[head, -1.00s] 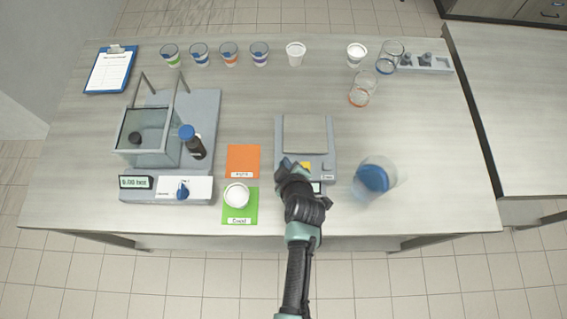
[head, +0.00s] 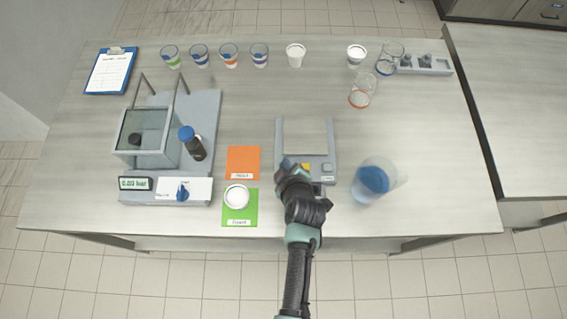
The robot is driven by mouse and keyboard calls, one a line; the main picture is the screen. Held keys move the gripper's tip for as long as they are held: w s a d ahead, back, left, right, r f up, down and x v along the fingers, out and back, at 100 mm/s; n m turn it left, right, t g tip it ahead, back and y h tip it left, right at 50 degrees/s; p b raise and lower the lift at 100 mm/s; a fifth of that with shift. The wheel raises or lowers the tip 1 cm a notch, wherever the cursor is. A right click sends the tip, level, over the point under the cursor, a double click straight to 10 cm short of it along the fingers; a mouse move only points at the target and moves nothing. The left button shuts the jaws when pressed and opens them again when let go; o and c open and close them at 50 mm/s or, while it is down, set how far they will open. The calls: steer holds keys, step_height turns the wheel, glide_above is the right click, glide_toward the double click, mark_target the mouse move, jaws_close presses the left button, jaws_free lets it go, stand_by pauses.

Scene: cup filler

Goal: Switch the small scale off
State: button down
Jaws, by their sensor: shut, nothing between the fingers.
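The small scale (head: 279,143) is a grey unit with a square pale pan, right of the orange card. Its front panel has a yellow button (head: 306,167) and a grey button (head: 327,167). My gripper (head: 288,165) is shut and empty, over the front left part of the scale. It hides that part of the panel and most of the display. I cannot tell whether the fingertips touch the scale.
A pitcher of blue liquid (head: 372,180) stands right of the scale. A white-lidded cup (head: 237,196) sits on the green card (head: 236,216), below the orange card (head: 243,161). A larger apparatus (head: 205,115) is at left. Several cups line the back.

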steer(key=shift+r, duration=0.45)
steer(key=shift+r+p, duration=0.1)
steer(key=shift+p, duration=0.2)
step_height(320, 180, up, 6)
steer(key=p, duration=0.4)
stand_by(0.3)
